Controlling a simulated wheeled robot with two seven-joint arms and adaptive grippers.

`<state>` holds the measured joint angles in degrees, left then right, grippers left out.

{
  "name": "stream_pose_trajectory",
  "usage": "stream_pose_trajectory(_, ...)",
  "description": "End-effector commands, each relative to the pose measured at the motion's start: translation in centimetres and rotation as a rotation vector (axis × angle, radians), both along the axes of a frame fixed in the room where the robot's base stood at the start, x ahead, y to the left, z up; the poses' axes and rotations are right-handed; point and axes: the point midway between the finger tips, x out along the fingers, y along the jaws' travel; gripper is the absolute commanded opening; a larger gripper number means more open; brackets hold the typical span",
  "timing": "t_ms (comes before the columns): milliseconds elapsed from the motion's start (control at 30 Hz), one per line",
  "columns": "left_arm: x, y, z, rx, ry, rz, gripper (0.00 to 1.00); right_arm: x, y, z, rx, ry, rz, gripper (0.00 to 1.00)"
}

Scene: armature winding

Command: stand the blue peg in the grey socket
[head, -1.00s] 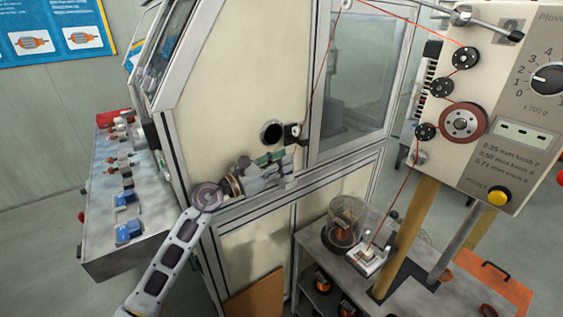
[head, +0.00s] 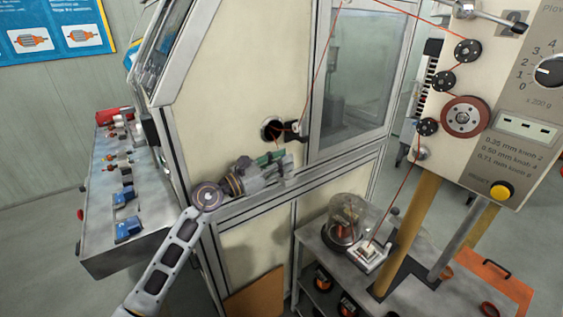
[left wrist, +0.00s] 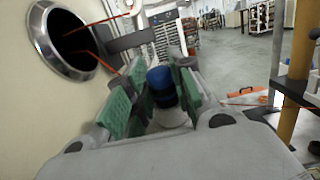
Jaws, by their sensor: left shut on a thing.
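My left gripper (head: 283,162) is in front of the cream machine wall, just below the round hole. In the left wrist view, its green-padded fingers (left wrist: 163,92) are closed around a blue peg (left wrist: 160,80) with a dark band. A pale part (left wrist: 172,117) shows at the peg's near end; I cannot tell what it belongs to. In the head view the peg is hidden or too small to make out. I cannot pick out the grey socket with certainty in either view. My right gripper is not in view.
The metal-rimmed round hole (left wrist: 42,32) is close to the left fingers, with red wire running into it. A dark wire guide (head: 296,130) sits beside it. The control panel (head: 105,245) is at left. A low cart (head: 330,245) and wire tensioner (head: 520,100) are at right.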

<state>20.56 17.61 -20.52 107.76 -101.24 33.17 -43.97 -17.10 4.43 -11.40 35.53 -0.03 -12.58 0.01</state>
Motion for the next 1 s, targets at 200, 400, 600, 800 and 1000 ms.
stream_pose_trajectory(200,0.0,0.0,0.0,0.0,0.0,0.0,0.36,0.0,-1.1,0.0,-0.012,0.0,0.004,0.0)
stream_pose_trajectory(400,0.0,0.0,0.0,0.0,0.0,0.0,0.49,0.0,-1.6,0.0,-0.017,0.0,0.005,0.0)
stream_pose_trajectory(600,0.0,0.0,0.0,0.0,0.0,0.0,0.49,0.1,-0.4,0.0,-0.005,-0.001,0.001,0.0)
stream_pose_trajectory(800,-0.2,0.4,-0.1,0.001,0.001,0.001,0.49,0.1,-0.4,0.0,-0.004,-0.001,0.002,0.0)
stream_pose_trajectory(1000,-1.0,1.5,-0.3,0.001,0.001,0.001,0.49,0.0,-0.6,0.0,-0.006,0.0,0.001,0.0)
